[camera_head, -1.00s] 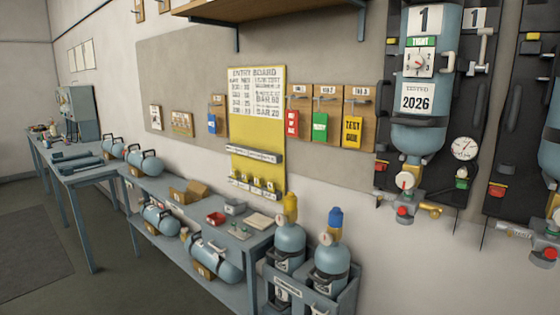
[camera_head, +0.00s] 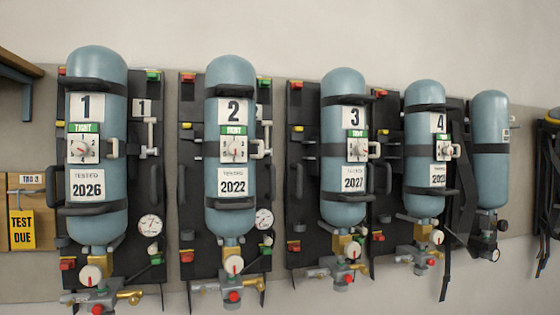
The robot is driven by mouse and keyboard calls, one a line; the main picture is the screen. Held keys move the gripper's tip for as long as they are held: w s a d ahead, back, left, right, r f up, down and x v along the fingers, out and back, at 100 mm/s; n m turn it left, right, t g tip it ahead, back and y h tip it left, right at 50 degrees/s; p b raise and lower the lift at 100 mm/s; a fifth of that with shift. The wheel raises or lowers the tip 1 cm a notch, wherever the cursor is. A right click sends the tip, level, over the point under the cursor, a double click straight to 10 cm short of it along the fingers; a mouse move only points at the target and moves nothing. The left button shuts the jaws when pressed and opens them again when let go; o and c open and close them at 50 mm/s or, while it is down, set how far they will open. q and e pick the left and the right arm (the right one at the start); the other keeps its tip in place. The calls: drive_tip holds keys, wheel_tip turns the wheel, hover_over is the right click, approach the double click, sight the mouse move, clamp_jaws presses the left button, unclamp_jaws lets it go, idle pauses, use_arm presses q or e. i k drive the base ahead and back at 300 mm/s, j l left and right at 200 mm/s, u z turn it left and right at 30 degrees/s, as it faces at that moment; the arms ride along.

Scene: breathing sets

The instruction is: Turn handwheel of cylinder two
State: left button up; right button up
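Cylinder two (camera_head: 231,130) is a blue upside-down bottle on a black wall-mounted backplate, second from the left. It bears a "2" label, a green "TIGHT" dial plate (camera_head: 234,148) and a "2022" card (camera_head: 232,181). Below its neck is a brass valve with a white round handwheel (camera_head: 234,265) with a small red mark. A red knob (camera_head: 234,296) sits under it on the grey and brass fitting. A pressure gauge (camera_head: 264,219) is at its lower right. Neither of my grippers is in view.
Cylinder one (camera_head: 97,150) hangs to the left, with cylinder three (camera_head: 343,150) and cylinder four (camera_head: 424,150) to the right. An unnumbered cylinder (camera_head: 490,150) hangs beyond them. A yellow "TEST DUE" tag (camera_head: 21,230) hangs at far left. The floor is out of view.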

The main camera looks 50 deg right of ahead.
sight(233, 264)
drive_tip(key=z, duration=1.35)
